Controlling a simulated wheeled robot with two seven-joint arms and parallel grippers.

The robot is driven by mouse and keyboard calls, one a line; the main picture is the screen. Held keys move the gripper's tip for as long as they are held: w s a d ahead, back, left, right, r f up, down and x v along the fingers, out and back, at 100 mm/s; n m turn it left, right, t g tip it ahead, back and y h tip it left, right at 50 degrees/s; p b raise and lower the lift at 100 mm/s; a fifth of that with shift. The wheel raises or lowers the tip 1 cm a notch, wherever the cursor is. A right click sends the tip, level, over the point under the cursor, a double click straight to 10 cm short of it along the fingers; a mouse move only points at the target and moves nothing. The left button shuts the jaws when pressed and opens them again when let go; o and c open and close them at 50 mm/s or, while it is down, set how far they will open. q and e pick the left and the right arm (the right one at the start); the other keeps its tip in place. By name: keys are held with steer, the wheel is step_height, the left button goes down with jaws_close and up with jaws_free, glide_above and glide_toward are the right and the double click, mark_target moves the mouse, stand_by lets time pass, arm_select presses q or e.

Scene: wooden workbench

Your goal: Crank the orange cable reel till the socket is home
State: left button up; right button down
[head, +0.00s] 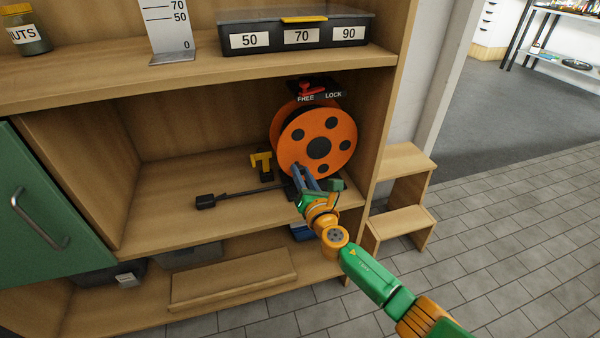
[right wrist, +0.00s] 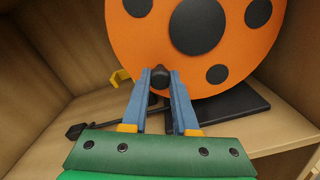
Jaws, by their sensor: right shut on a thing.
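The orange cable reel (head: 330,128) stands on the middle shelf, its round face with black spots toward me. It fills the top of the right wrist view (right wrist: 240,65). My right gripper (head: 302,171) is at the lower left of the reel face. In the right wrist view its blue fingers (right wrist: 160,82) are shut on a dark crank knob (right wrist: 159,75). A black socket (head: 205,201) lies on the shelf left of the reel, on a dark cable (head: 245,192) running toward the reel. A yellow bracket (head: 261,160) stands between them. My left gripper is not in view.
A red lever (head: 313,87) sits above the reel by a FREE/LOCK label (head: 320,97). The right shelf wall (head: 380,110) is close to the reel. A green cabinet door (head: 45,215) is at left. The shelf left of the socket is clear.

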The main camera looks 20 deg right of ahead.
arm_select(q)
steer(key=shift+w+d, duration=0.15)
arm_select(e)
steer(key=shift+d+f+n, duration=0.15)
steer(key=shift+f+n, duration=0.05)
steer(key=shift+n, duration=0.1)
steer(key=c, duration=0.7)
jaws_free()
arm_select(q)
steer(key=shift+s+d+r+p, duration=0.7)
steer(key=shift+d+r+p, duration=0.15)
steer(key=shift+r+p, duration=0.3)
arm_select(e)
steer(key=s, duration=0.7)
steer(key=shift+d, duration=0.15)
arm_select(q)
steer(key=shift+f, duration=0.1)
